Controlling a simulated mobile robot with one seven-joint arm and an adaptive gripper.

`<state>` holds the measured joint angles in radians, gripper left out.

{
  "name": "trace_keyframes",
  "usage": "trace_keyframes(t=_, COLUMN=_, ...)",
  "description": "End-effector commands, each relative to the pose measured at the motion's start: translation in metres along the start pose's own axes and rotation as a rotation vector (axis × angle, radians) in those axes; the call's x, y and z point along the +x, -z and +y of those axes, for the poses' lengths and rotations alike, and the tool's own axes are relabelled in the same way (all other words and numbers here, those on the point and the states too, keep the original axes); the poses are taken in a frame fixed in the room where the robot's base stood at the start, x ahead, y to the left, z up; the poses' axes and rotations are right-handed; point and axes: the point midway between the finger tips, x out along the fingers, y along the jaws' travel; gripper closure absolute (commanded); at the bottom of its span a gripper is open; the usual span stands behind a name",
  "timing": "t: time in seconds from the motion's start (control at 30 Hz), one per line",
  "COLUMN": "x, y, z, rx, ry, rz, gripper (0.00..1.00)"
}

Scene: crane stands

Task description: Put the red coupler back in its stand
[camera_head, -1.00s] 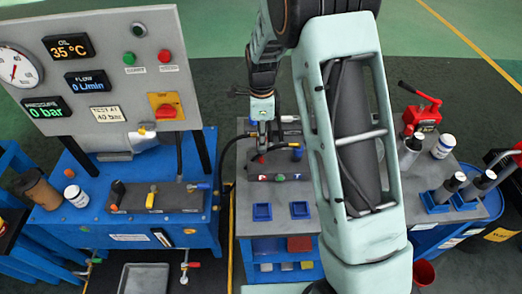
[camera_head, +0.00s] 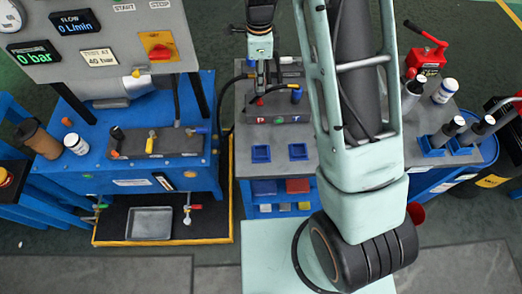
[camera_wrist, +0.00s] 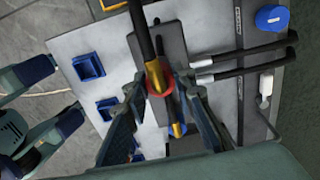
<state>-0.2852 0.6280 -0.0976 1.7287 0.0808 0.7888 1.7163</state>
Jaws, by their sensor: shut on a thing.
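My gripper (camera_head: 262,78) is over the back part of the grey bench top (camera_head: 279,155). In the wrist view, its fingers (camera_wrist: 162,84) are closed around the red-ringed coupler (camera_wrist: 157,72), which has a yellow body and a black hose running up from it. In the head view, a small red tip (camera_head: 259,101) shows just below the fingers, beside the dark port block (camera_head: 280,119). I cannot tell whether the coupler touches the block. Two empty blue square stands (camera_head: 261,153) (camera_head: 297,151) sit in front of the block; they also show in the wrist view (camera_wrist: 88,66).
Black hoses (camera_wrist: 245,58) with metal ends lie beside the block. A blue test unit (camera_head: 140,165) stands at left. Bottles (camera_head: 445,91), a red hand pump (camera_head: 428,50) and blue holders with dark cylinders (camera_head: 440,140) stand at right.

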Motion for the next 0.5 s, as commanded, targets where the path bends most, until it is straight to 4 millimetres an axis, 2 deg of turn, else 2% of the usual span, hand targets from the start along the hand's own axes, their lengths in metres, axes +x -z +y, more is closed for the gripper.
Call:
trace_keyframes(t=0.33, x=0.000, y=0.000, z=0.001, rx=0.000, ry=0.001, rz=0.000, gripper=1.00)
trace_keyframes(t=0.5, x=0.002, y=-0.001, z=0.015, rx=-0.001, ry=0.000, rz=0.000, gripper=1.00)
